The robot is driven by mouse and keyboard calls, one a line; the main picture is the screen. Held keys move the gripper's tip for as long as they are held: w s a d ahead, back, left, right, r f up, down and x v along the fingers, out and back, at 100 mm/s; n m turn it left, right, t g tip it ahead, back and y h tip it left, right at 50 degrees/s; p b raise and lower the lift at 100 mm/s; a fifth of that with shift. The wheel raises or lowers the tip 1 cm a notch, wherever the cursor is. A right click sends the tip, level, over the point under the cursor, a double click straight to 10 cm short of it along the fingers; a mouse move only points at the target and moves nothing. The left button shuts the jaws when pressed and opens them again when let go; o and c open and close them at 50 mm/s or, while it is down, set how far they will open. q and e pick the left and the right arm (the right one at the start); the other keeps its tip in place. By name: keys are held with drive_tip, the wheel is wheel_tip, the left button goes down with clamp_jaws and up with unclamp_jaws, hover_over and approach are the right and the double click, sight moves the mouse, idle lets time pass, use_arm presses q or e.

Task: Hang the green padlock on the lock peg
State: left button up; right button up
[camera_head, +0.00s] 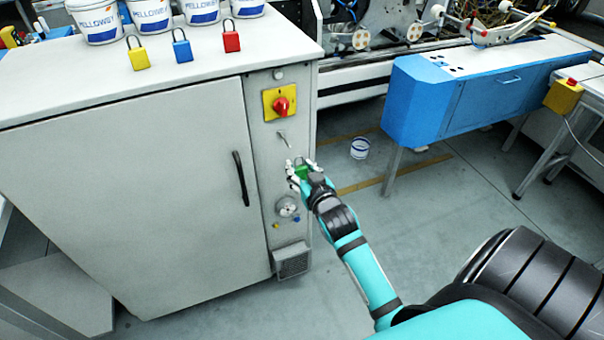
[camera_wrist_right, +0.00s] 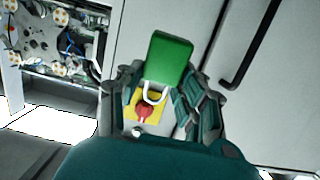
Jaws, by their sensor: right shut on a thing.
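The green padlock (camera_head: 303,172) is between the fingers of my right gripper (camera_head: 301,174), which is shut on it. In the right wrist view the padlock (camera_wrist_right: 170,61) shows its green body, with its pale shackle (camera_wrist_right: 155,96) pointing toward the red knob. The lock peg (camera_head: 283,137) is a small grey pin on the cabinet's narrow front panel, below the red knob. The padlock is below and slightly right of the peg in the head view, apart from it. My left gripper is not in view.
A red rotary knob (camera_head: 281,104) on a yellow plate is above the peg, and a gauge (camera_head: 287,206) is below. Yellow (camera_head: 137,54), blue (camera_head: 182,49) and red (camera_head: 231,38) padlocks stand on the cabinet top. A black door handle (camera_head: 241,178) is left of the panel.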

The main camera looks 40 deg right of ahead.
drive_tip(key=b+x, duration=0.4)
drive_tip(key=x, duration=0.4)
drive_tip(key=shift+r, duration=0.15)
idle(0.5)
drive_tip(key=shift+w, duration=0.15)
idle(0.6)
drive_tip(key=o, duration=1.3)
